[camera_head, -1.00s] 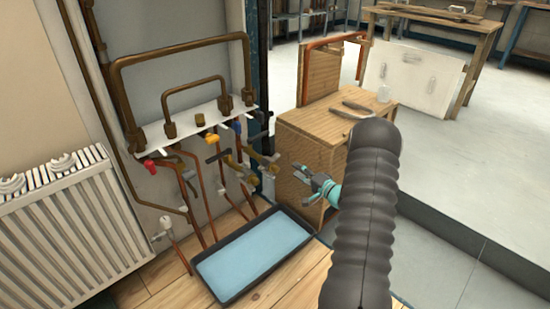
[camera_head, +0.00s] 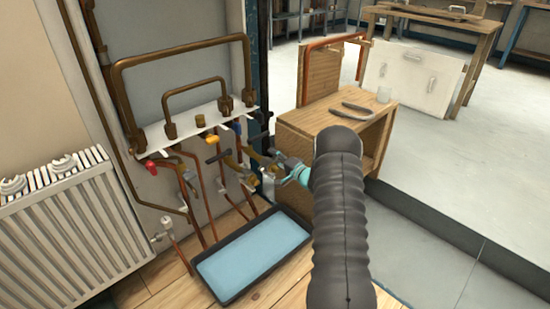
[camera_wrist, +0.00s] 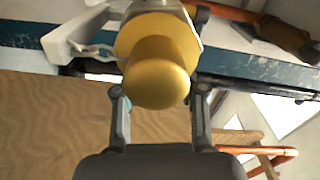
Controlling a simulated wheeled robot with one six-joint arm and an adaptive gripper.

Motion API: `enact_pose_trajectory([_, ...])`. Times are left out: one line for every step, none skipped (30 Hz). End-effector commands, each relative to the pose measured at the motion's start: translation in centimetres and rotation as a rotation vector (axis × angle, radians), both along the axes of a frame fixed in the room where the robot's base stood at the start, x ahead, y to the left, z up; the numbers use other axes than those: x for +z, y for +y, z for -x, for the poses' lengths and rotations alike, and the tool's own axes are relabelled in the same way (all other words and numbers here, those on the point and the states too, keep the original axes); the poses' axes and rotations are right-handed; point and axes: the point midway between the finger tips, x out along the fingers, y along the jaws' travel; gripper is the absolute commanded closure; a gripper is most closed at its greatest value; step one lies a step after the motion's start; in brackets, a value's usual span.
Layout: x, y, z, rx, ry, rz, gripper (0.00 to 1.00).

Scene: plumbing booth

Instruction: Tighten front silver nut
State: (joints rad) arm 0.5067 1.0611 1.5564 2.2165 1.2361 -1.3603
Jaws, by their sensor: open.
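My gripper (camera_head: 285,165) is at the front of the brass valves (camera_head: 250,165) under the pipe manifold, beside the frontmost one. In the wrist view my gripper (camera_wrist: 160,92) is open, with one finger on each side of a rounded yellow-brass fitting (camera_wrist: 158,80). A pale, silvery angular edge (camera_wrist: 188,22) shows behind the brass fitting; it may be the front silver nut, but most of it is hidden. I cannot tell whether the fingers touch anything. In the head view the nut is too small to make out.
A blue tray (camera_head: 255,250) lies on the floor below the pipes. A wooden cabinet (camera_head: 335,130) with a tool (camera_head: 355,112) on top stands close on the right. A white radiator (camera_head: 55,220) is at left. The grey floor at right is clear.

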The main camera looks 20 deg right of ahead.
Motion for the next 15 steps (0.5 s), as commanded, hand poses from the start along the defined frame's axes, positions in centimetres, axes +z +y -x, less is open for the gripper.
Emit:
enact_pose_trajectory([0.00,0.00,-0.01,0.000,0.000,0.000,0.59])
enact_pose_trajectory([0.00,0.00,-0.01,0.000,0.000,0.000,0.59])
enact_pose_trajectory([0.00,0.00,0.00,0.000,0.000,0.000,0.59])
enact_pose_trajectory([0.00,0.01,0.00,0.000,0.000,0.000,0.59])
enact_pose_trajectory([0.00,0.00,0.00,0.000,0.000,0.000,0.59])
enact_pose_trajectory([0.00,0.01,0.00,0.000,0.000,0.000,0.69])
enact_pose_trajectory([0.00,0.01,0.01,0.000,0.000,0.000,0.77])
enact_pose_trajectory([0.01,0.01,0.01,0.000,0.000,0.000,0.84])
enact_pose_trajectory([0.01,0.01,0.01,0.000,0.000,0.000,0.94])
enact_pose_trajectory([0.01,0.01,0.01,0.000,0.000,0.000,1.00])
enact_pose_trajectory([0.01,0.01,0.01,0.000,0.000,0.000,1.00])
enact_pose_trajectory([0.01,0.01,0.01,0.000,0.000,0.000,1.00])
enact_pose_trajectory([0.01,0.01,0.01,0.000,0.000,0.000,1.00])
enact_pose_trajectory([0.01,0.01,0.01,0.000,0.000,0.000,1.00])
enact_pose_trajectory([-0.01,0.00,0.01,0.000,0.000,0.000,1.00])
